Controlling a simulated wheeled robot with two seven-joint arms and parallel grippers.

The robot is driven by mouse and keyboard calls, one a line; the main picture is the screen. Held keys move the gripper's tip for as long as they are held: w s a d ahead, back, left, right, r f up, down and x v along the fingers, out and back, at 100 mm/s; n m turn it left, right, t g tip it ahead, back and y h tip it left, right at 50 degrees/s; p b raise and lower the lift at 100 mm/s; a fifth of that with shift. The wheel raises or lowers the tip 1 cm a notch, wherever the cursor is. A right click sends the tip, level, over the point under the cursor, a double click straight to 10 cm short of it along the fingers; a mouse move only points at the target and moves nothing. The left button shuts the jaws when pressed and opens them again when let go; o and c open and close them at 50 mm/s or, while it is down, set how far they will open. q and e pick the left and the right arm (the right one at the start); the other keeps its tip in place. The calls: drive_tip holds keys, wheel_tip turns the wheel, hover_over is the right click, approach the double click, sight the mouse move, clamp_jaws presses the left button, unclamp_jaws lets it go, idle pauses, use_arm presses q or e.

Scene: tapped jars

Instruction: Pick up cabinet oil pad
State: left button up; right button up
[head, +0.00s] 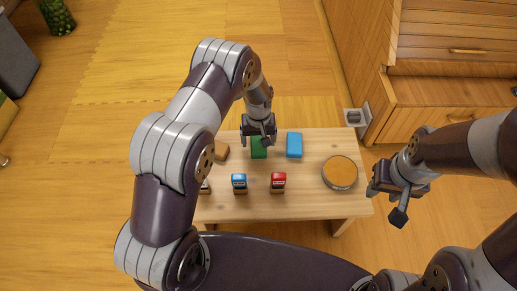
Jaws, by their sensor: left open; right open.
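No label names the cabinet oil pad, so I cannot tell which item it is. Three block-like pads lie along the far side of the small wooden table (310,210): a brown one (221,151), a green one (259,153) and a blue one (294,145). My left gripper (259,142) is open and points down over the green pad, partly hiding it. I cannot tell whether its fingers touch the pad. My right gripper (385,203) is open and empty, off the table's right edge.
A blue-topped stamp-like item (239,184) and a red-topped one (278,183) stand nearer me. A round tin (340,173) with an orange top sits at the right. My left arm hides the table's left part. A wooden cabinet (440,90) stands at back right.

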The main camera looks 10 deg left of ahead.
use_arm(q)
wheel_tip(320, 180, down, 3)
drive_tip(key=shift+r, duration=0.3)
use_arm(e)
drive_tip(key=shift+f, duration=0.65)
use_arm(q)
drive_tip(key=shift+c, duration=0.7)
drive_tip(key=c, duration=0.9)
drive_tip(key=shift+c, duration=0.2)
